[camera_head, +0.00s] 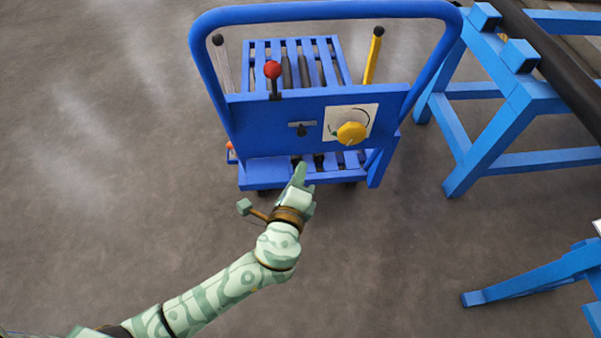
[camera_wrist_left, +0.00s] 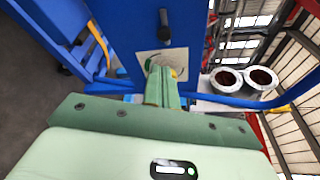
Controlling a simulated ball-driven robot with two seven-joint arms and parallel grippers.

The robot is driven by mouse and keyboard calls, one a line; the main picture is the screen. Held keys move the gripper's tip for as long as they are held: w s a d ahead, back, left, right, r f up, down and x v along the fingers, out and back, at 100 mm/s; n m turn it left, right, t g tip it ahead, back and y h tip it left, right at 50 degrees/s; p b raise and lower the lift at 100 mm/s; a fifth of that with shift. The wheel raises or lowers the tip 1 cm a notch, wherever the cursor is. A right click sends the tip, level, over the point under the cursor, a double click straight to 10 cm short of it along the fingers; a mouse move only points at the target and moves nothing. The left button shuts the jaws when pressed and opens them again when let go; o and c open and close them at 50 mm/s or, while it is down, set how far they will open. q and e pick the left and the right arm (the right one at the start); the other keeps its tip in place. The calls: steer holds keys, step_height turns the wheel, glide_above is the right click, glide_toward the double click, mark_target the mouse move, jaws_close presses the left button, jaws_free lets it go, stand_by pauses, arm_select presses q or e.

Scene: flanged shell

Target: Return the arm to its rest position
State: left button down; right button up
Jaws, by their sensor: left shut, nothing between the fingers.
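My left gripper (camera_head: 300,172) is in front of the lower edge of a blue cart panel (camera_head: 270,118) in the head view, with its arm coming in from the lower left. Its fingers are shut with nothing between them. In the left wrist view the shut fingers (camera_wrist_left: 162,85) point at the blue panel (camera_wrist_left: 140,35) and cover part of a yellow knob. The yellow knob (camera_head: 351,133) sits on a pale plate in the head view. I cannot tell whether the fingertips touch the cart. My right gripper is not in view.
The cart has a blue hoop handle (camera_head: 330,10), a red-topped lever (camera_head: 272,70) and a slatted deck (camera_head: 300,60). A blue stand (camera_head: 500,130) holds a dark pipe at the right. A second blue frame (camera_head: 530,280) stands lower right. The floor (camera_head: 100,150) at left is clear.

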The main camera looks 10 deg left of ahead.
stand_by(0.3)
